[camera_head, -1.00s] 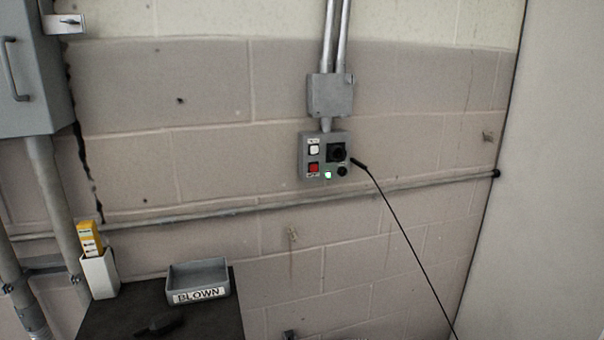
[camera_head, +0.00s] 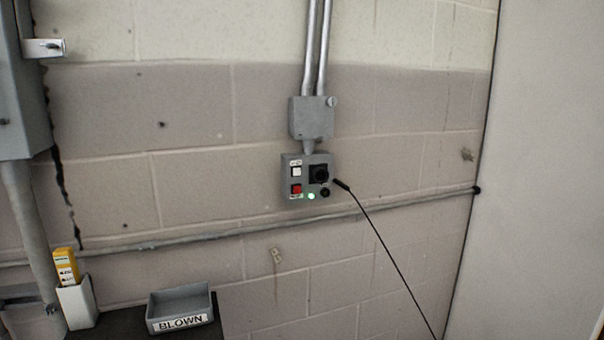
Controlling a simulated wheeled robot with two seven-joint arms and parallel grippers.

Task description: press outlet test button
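The outlet box (camera_head: 307,160) is a small grey panel on the block wall, near the middle of the head view. It has a white button (camera_head: 296,171) at upper left and a red button (camera_head: 296,189) below it. A dark round socket (camera_head: 319,174) is at upper right, with a smaller black round part (camera_head: 325,192) under it. A green light (camera_head: 311,196) glows at the bottom. The labels by the buttons are too small to read. Neither of my grippers is in view.
A black cable (camera_head: 385,245) with a plug-like end (camera_head: 341,185) hangs right of the box. A grey tray marked BLOWN (camera_head: 180,309) sits on a dark surface at lower left, beside a white holder (camera_head: 76,304) with a yellow item (camera_head: 66,266). A pipe (camera_head: 230,232) crosses the wall.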

